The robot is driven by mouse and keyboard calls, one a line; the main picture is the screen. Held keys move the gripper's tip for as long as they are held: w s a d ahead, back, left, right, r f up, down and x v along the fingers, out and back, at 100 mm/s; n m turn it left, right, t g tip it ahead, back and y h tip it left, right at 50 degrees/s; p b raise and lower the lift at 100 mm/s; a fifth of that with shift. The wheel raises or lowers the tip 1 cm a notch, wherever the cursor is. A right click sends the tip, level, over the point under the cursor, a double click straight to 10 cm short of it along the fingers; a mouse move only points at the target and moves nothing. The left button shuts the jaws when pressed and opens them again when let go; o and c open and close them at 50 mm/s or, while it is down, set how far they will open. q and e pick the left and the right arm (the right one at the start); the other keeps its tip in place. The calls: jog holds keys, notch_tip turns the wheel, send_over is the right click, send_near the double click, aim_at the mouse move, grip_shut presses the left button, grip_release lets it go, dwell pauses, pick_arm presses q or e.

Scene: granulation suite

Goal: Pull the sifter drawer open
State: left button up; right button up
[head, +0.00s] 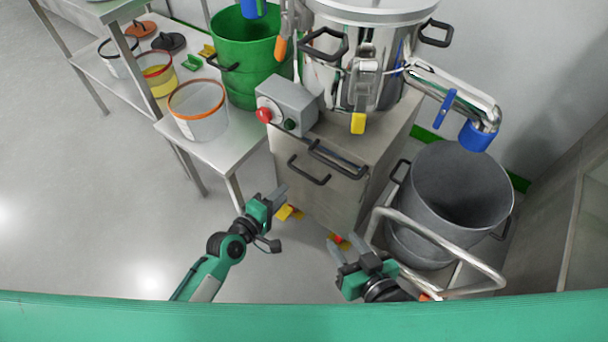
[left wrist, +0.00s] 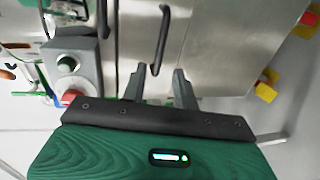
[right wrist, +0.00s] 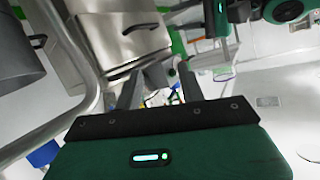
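The sifter (head: 362,70) is a shiny steel vessel on a steel cabinet (head: 318,192). Two dark bar handles show on the cabinet: a lower-left one (head: 309,172) and an upper-right one (head: 337,160). I cannot tell the drawer's outline; no drawer stands out. My left gripper (head: 278,196) is open and empty, in front of and below the handles. In the left wrist view one handle (left wrist: 161,40) lies ahead, roughly in line with the gap between the fingers, apart from them. My right gripper (head: 347,250) is open and empty, low before the cabinet. Handles also show in the right wrist view (right wrist: 139,28).
A grey control box (head: 287,106) with a red button sits at the cabinet's upper left. A grey bin (head: 450,200) with a tubular rail (head: 430,236) stands right. A steel bench (head: 212,150) with tubs is left. The floor at left is clear.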

aim_at(304, 173)
pick_arm(q)
jog(key=b+x, duration=0.2)
jog(key=x, duration=0.8)
jog(key=shift+w+d+f, duration=0.1)
jog(key=shift+w+d, duration=0.05)
jog(key=shift+w, duration=0.15)
jog(key=shift+w+d, duration=0.2)
jog(key=shift+w, duration=0.05)
pick_arm(e)
jog(key=w+d+r+t, duration=0.1)
jog(key=w+r+t, duration=0.3)
jog(key=r, duration=0.3)
jog(key=shift+r+t+y, duration=0.4)
jog(key=shift+t, duration=0.3)
jog(key=shift+d, duration=0.1)
pick_arm(q)
grip_shut()
pick_arm(e)
jog(key=shift+s, duration=0.1)
